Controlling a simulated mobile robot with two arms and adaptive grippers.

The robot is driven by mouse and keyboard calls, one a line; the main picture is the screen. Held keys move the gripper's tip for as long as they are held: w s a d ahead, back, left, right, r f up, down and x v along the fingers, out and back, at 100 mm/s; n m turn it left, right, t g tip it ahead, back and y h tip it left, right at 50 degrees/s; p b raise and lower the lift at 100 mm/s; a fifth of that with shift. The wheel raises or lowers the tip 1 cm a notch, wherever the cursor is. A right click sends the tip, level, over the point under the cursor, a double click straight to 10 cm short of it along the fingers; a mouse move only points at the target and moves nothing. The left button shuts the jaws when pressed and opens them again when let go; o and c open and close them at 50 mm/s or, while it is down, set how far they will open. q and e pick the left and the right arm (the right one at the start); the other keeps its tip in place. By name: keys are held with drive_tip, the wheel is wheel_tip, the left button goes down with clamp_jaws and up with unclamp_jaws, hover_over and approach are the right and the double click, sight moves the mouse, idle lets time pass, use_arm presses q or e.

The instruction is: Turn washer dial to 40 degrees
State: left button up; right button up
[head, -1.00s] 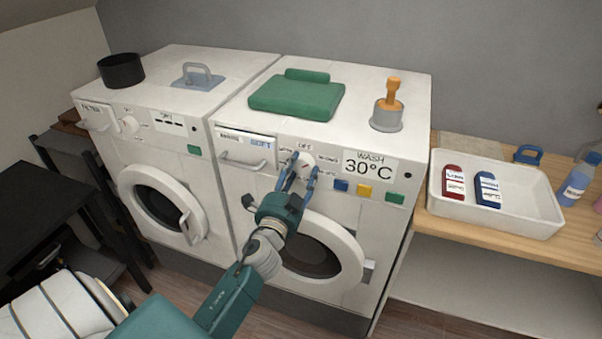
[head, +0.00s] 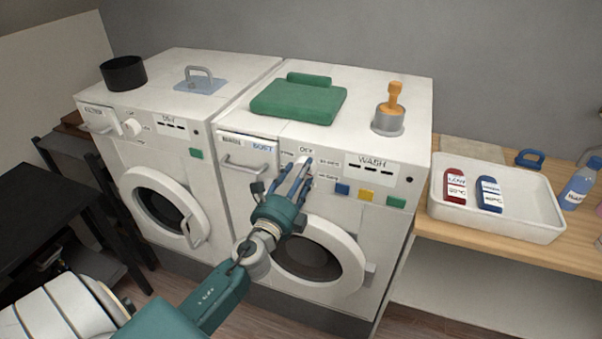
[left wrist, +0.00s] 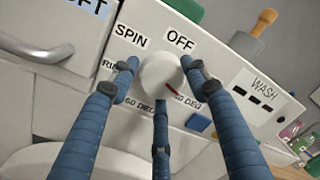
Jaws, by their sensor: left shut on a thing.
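The white washer dial (left wrist: 158,74) sits between my fingers in the left wrist view. Its red mark points to the lower right, near a label ending in "0 DEG" whose first digit is hidden. SPIN, OFF and 60 DEG labels surround it. In the head view the dial is mostly covered by my left gripper (head: 298,172), which is shut on it. The washer (head: 400,155) is the right-hand machine. Its WASH display (head: 369,168) shows only dashes. My right gripper is not in view.
Blue, yellow and green buttons (head: 366,195) lie right of the dial, and a drawer handle (head: 240,168) left. A white tray (head: 530,215) holds red and blue bottles.

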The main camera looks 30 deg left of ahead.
use_arm(q)
drive_tip(key=shift+a+r+m, duration=0.15)
drive_tip(key=shift+r+m, duration=0.05)
drive_tip(key=shift+m, duration=0.45)
drive_tip(key=shift+a+r+m, duration=0.15)
drive_tip(key=shift+r+m, duration=0.05)
drive_tip(key=shift+m, duration=0.45)
drive_tip(key=shift+r+p, duration=0.15)
drive_tip(key=shift+p, duration=0.15)
drive_tip(key=o, duration=1.1)
drive_tip(key=shift+f, duration=0.2)
drive_tip(key=shift+v, duration=6.1)
drive_tip(key=shift+a+f, duration=0.1)
